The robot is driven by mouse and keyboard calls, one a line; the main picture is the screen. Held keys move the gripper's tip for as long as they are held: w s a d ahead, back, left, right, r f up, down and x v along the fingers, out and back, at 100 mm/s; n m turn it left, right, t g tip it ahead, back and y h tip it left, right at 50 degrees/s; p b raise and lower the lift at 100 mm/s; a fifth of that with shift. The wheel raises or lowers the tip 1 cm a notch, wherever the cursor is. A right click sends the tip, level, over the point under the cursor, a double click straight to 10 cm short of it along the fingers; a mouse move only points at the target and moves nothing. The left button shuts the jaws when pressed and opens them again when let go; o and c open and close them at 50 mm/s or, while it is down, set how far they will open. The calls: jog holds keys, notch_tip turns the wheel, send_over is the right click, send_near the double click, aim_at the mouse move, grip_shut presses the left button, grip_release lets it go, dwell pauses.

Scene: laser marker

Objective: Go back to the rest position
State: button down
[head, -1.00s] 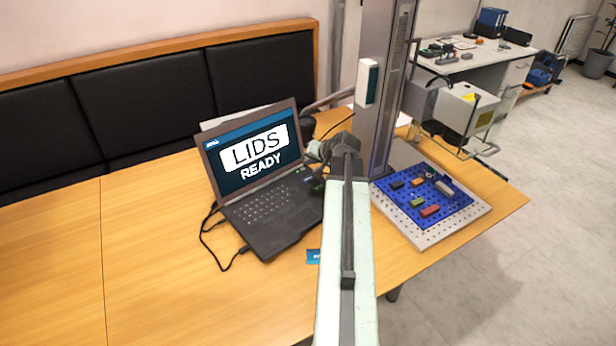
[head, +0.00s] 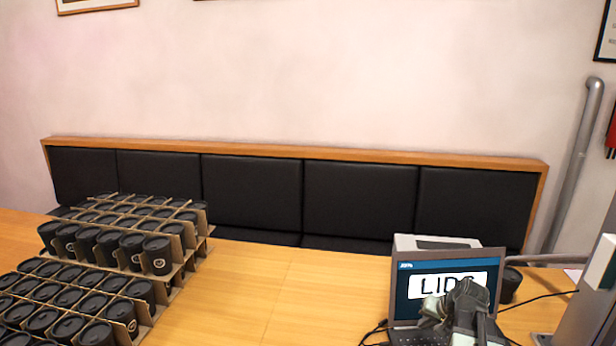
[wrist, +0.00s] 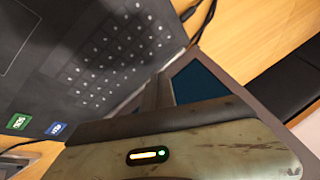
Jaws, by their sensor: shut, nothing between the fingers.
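My gripper (head: 462,306) shows at the lower right of the head view, in front of the laptop (head: 404,283). It covers part of the laptop's screen, which reads "LIDS" in its visible part. The gripper is shut with nothing held. In the wrist view the laptop's dark keyboard (wrist: 110,55) fills the upper left, close to the camera, and a pale worn part of my arm crosses the bottom. I cannot tell from these views how far the gripper is from the laptop.
Stacked cardboard trays of black-lidded cups (head: 150,255) stand on the left of the wooden table (head: 255,290). The table between trays and laptop is clear. A black padded bench (head: 250,190) runs behind. A grey machine column (head: 590,300) stands at the right edge. Cables lie by the laptop.

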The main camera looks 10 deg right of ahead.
jog(key=s+a+n+g+p, duration=0.1)
jog(key=s+a+n+g, duration=0.1)
jog(key=a, duration=1.1)
jog(key=s+a+r+n+g+h+p, duration=0.1)
jog(key=s+a+n+g+p, duration=0.1)
jog(key=a, duration=1.2)
jog(key=s+n+g, duration=0.1)
jog(key=s+n, duration=0.1)
jog(key=shift+s+a+r+g, duration=0.2)
jog(key=shift+s+r+g, duration=0.05)
jog(key=shift+s+g, duration=0.1)
